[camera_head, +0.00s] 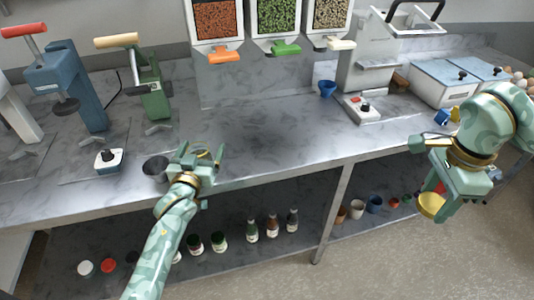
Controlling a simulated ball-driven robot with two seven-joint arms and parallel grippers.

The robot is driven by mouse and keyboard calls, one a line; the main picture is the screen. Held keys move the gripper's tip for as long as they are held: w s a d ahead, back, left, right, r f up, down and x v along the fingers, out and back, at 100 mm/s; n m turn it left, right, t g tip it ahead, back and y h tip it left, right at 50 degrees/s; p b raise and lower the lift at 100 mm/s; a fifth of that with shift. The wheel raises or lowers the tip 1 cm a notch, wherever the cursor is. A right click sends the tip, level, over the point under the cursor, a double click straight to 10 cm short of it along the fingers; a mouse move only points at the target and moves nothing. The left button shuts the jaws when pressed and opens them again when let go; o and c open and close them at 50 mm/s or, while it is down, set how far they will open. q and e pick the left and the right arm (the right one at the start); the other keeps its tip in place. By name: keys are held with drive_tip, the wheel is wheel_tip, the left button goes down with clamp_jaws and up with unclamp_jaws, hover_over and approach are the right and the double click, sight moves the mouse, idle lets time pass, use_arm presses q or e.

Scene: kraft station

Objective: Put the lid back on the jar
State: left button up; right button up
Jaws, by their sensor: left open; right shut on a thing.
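My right gripper (440,203) is shut on a round yellow thing (431,206), which looks like a lid. It is held out in front of the counter's front edge, at the right. My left gripper (203,156) is open over the front part of the counter, left of centre. A small round thing with a yellowish rim (203,153) shows between its fingers; I cannot tell whether it is the jar. A dark round open container (155,168) stands on the counter just left of the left gripper, apart from the yellow thing.
The counter (275,130) is clear in the middle. Hand presses (75,90) stand at the left. Dispensers (277,20) hang at the back, a blue cup (327,88) below them. Several bottles and lidded jars (219,241) stand on the lower shelf. White bins (444,82) are at right.

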use_arm(q)
drive_tip(key=c, duration=1.2)
drive_tip(key=shift+r, duration=0.15)
